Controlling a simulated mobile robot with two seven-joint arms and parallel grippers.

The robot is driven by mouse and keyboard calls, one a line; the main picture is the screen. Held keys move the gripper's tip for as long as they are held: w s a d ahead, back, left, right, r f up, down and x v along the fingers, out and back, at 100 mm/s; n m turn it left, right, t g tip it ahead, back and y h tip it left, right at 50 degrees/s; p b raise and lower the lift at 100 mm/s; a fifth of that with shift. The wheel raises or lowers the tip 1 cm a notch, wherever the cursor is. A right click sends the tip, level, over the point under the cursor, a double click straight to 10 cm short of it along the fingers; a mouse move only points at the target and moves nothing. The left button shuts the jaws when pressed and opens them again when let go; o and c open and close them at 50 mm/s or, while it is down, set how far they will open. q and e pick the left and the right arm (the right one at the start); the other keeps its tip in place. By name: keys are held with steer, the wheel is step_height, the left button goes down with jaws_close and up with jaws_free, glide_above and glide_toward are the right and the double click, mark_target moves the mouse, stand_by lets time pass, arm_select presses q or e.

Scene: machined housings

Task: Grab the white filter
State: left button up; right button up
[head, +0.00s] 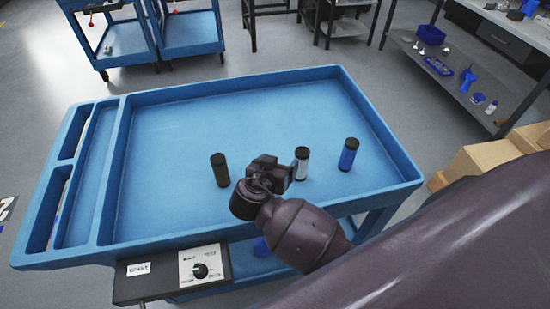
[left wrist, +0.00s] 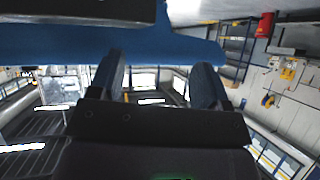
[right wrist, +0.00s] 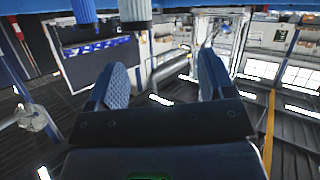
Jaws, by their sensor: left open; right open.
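The white filter (head: 301,163) is a small upright cylinder with dark ends, standing in the blue cart's tray. In the right wrist view the white filter (right wrist: 135,10) is cut by the top edge, above and left of the fingers. My right gripper (head: 280,171) is just left of the white filter in the head view; its fingers (right wrist: 162,62) are open with nothing between them. I cannot tell whether it touches the filter. My left gripper (left wrist: 160,62) is open and empty in the left wrist view and does not show in the head view.
A blue filter (head: 348,155) stands right of the white one, and a black filter (head: 220,170) stands to the left. The tray (head: 240,85) has a raised rim and is clear behind them. A control box (head: 172,273) is on the cart's front.

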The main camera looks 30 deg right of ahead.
mark_target(302, 152)
steer(key=d+m, duration=0.1)
steer(key=w+d+f+m, duration=0.1)
steer(key=d, duration=0.1)
steer(key=d+f, duration=0.1)
steer(key=d, duration=0.1)
steer(key=shift+w+d+m+g+h, duration=0.2)
steer(key=shift+m+g+h, duration=0.2)
steer(key=p+x, duration=0.1)
steer(key=x, duration=0.3)
steer(key=shift+s+d+r, duration=0.1)
steer(key=shift+d, duration=0.2)
steer(key=shift+w+d+f, duration=0.25)
steer(key=shift+d+f, duration=0.05)
steer(key=shift+d, duration=0.05)
arm_select(q)
steer(key=shift+d+r, duration=0.1)
steer(key=shift+r, duration=0.7)
arm_select(e)
steer(key=shift+c, duration=0.4)
arm_select(q)
steer(key=shift+w+r, duration=0.1)
steer(key=shift+w, duration=0.05)
arm_select(e)
steer(key=c, duration=1.2)
steer(key=shift+r, duration=0.1)
